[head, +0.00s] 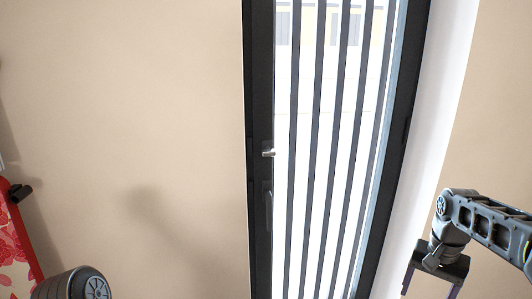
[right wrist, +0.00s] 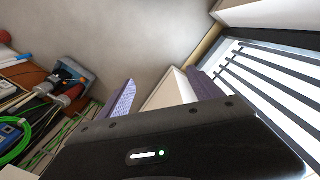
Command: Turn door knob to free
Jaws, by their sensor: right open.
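A small silver door knob (head: 268,153) sticks out from the dark left stile of a glazed door (head: 259,90) with several vertical dark bars. A dark, long handle or pull (head: 268,198) sits below it on the same stile. My right gripper (head: 433,290) is at the lower right of the head view, fingers pointing down, well away from the knob. In the right wrist view its two purple fingers (right wrist: 163,95) are apart with nothing between them. The knob is not seen in the right wrist view. Only a rounded link of my left arm shows at the lower left; its gripper is out of view.
Bare beige wall (head: 130,100) lies left of the door. A red patterned thing (head: 18,245) stands at the far left. The right wrist view shows a cluttered surface with a green cable (right wrist: 22,142) and a grey-blue holder (right wrist: 75,72).

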